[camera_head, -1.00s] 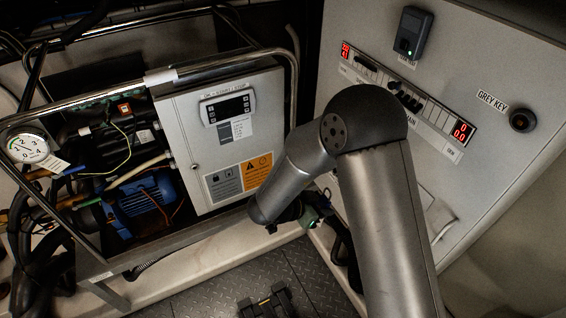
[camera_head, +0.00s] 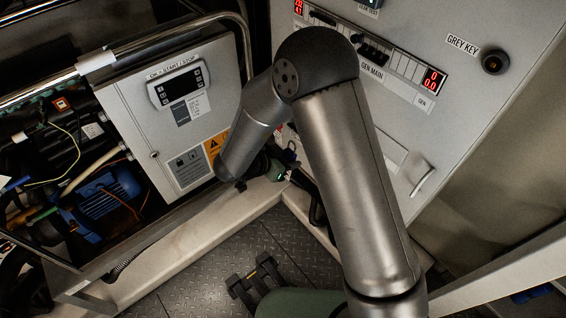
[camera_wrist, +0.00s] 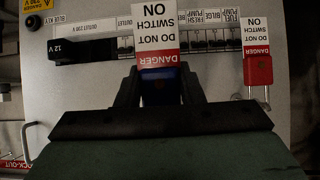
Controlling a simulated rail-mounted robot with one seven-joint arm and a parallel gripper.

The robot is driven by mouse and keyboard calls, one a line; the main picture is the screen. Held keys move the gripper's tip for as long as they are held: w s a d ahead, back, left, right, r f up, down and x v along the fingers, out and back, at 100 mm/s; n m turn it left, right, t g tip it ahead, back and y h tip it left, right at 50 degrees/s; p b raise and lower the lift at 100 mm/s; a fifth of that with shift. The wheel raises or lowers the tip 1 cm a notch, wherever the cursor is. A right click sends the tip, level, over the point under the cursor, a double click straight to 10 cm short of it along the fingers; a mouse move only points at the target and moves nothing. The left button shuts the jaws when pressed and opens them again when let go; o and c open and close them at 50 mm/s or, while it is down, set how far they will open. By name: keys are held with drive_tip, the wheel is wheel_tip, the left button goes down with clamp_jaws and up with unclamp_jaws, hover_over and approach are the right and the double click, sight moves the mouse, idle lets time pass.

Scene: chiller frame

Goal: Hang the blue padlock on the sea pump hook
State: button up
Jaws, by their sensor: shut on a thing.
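In the wrist view, my gripper (camera_wrist: 160,85) is shut on the blue padlock (camera_wrist: 160,93), seen between the two dark fingers. A red and white "DANGER DO NOT SWITCH ON" tag (camera_wrist: 156,40) shows with the padlock and covers part of the panel behind. The wrist picture is upside down. Behind is a grey panel with a row of dark switches or hooks (camera_wrist: 215,38) under labels such as fresh pump and fuel pump. I cannot make out a sea pump label; the tag may hide it. In the head view, my arm hides the padlock.
A red padlock (camera_wrist: 258,70) with a similar tag hangs at the right of the row in the wrist view. A black 12 V part (camera_wrist: 80,51) sticks out at the left. In the head view, a grey cabinet (camera_head: 140,115) and blue motor (camera_head: 95,205) stand left of my arm.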

drive_tip(key=w+d+f+b, duration=0.1)
drive_tip(key=w+d, duration=0.3)
drive_tip(key=shift+f, duration=0.15)
idle(0.6)
drive_tip(key=shift+d, duration=0.1)
idle(0.5)
drive_tip(key=o, duration=1.3)
